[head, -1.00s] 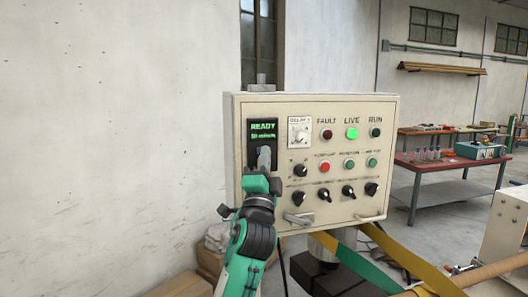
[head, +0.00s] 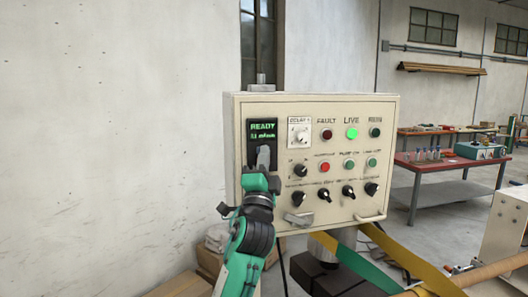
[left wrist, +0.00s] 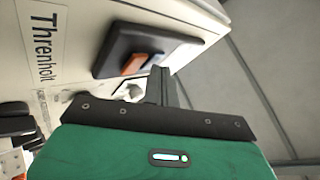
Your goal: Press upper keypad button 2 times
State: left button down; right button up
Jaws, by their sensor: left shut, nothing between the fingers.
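The cream control panel (head: 310,225) stands ahead, with a dark display and keypad unit (head: 252,140) at its upper left. The display reads READY in green, with a smaller line below. My left gripper (head: 264,156) is shut and empty, its tips in front of the lower part of this unit, hiding the keys there. In the left wrist view the dark unit (left wrist: 123,43) shows an orange button (left wrist: 137,63), and the shut fingers (left wrist: 158,82) are close beside it. I cannot tell whether they touch. The upper button is not clearly visible. My right gripper is not in view.
The panel also carries a green LIVE lamp (head: 352,133), a red button (head: 324,167), several black knobs and a lower-left handle (head: 298,219). Yellow and green straps hang below right. A red workbench (head: 440,170) stands farther right. The wall side at left is open.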

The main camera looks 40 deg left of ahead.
pick_arm(q)
jog(key=shift+s+d, duration=0.55)
jog(key=s+d, duration=0.1)
jog(key=d, duration=0.1)
jog(key=s+d, duration=0.2)
jog(key=shift+s+p, duration=0.1)
jog(key=shift+p, duration=0.25)
jog(key=shift+a+f, duration=0.1)
dwell(2.6)
